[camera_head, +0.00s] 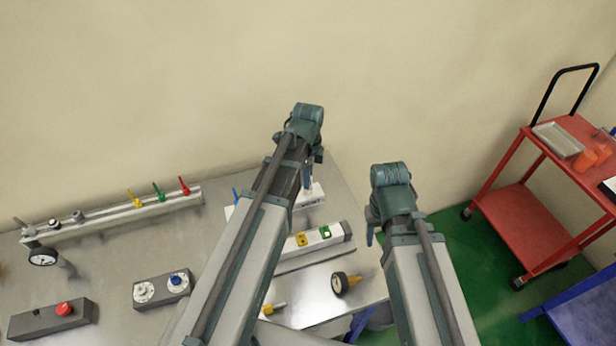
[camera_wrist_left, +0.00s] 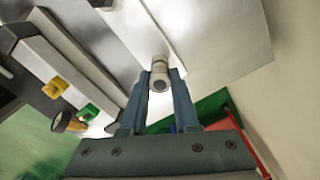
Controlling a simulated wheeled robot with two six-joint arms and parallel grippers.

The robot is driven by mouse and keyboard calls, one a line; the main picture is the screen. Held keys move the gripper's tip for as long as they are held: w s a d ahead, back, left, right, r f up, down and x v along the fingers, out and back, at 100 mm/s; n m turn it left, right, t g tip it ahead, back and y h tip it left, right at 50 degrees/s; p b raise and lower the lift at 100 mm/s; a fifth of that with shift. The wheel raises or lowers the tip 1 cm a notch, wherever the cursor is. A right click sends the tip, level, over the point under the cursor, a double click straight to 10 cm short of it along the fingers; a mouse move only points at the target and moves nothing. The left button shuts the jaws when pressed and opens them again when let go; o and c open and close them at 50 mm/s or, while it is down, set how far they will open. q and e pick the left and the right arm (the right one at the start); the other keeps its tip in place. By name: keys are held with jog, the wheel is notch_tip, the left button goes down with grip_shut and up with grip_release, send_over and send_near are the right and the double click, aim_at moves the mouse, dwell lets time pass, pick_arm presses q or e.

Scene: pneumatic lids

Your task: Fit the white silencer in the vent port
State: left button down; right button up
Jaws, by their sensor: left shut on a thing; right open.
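The white silencer (camera_wrist_left: 159,75) is a short pale cylinder with a dark round end facing the camera in the left wrist view. My left gripper (camera_wrist_left: 162,86) is shut on it, one blue finger on each side. Just beyond it is a pale block (camera_wrist_left: 135,38); I cannot tell whether the silencer touches it or sits in a port. In the head view my left gripper (camera_head: 309,178) is mostly hidden by its arm, above a white block (camera_head: 312,196) on the bench. The silencer and the vent port cannot be made out there. My right gripper (camera_head: 371,233) is open, at the bench's right edge.
A valve block with yellow and green parts (camera_head: 338,240) lies between my arms. A gauge (camera_head: 341,283) and a brass fitting (camera_head: 272,309) are nearer. A manifold with coloured levers (camera_head: 120,213) and two control boxes (camera_head: 164,288) (camera_head: 48,318) lie left. A red cart (camera_head: 520,215) stands right.

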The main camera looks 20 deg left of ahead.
pick_arm(q)
jog(key=shift+f, duration=0.25)
jog(key=c, duration=0.6)
grip_release()
jog(key=shift+r, duration=0.2)
notch_tip(320, 180, up, 7)
jog(key=p, duration=0.6)
jog(key=shift+f+p, duration=0.1)
jog(key=shift+p, duration=0.3)
notch_tip(320, 180, up, 14)
jog(key=p, duration=1.3)
jog(key=shift+f+p, duration=0.1)
jog(key=shift+p, duration=0.3)
